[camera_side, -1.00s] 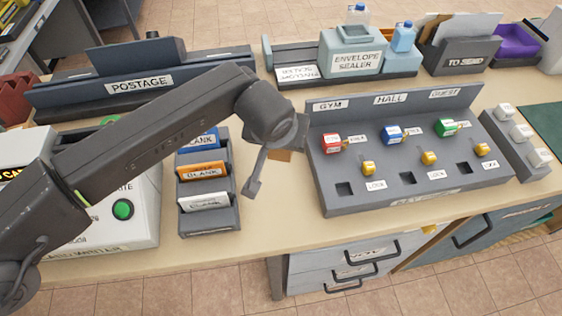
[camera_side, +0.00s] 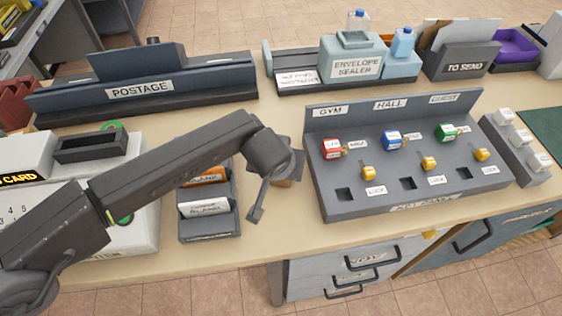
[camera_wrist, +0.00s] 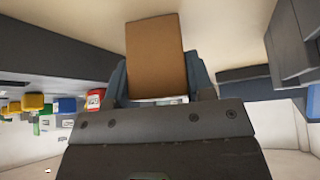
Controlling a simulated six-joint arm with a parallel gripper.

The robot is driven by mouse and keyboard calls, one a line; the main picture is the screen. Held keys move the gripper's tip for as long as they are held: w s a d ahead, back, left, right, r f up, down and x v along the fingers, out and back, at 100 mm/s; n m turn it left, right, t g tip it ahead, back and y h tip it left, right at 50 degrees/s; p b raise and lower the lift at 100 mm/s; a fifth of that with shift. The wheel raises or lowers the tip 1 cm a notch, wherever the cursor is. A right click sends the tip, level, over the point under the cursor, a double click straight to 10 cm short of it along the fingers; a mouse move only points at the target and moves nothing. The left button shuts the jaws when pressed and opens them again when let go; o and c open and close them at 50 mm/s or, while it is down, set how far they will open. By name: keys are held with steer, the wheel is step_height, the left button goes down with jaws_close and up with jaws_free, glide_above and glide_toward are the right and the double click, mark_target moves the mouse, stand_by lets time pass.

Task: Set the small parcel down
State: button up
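The small parcel is a plain brown box (camera_wrist: 155,50) that stands up between the two blue-grey fingers of my gripper (camera_wrist: 160,80) in the wrist view. The fingers sit against both its sides, so my gripper is shut on it. My gripper is over the tan table (camera_side: 262,238), between the card rack and the key panel. I cannot tell whether the parcel touches the table.
The grey key panel (camera_side: 402,203) with red, blue and green tagged keys stands close on the right. A card rack (camera_side: 208,222) stands on the left. The postage unit (camera_side: 140,92) and envelope sealer (camera_side: 352,62) are behind. Bare table lies in front of my gripper.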

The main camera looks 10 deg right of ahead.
steer(key=o, duration=0.4)
steer(key=shift+o, duration=0.2)
steer(key=shift+r, duration=0.1)
steer(key=shift+s+r, duration=0.15)
steer(key=shift+r, duration=0.35)
steer(key=v, duration=1.1)
steer(key=shift+a, duration=0.1)
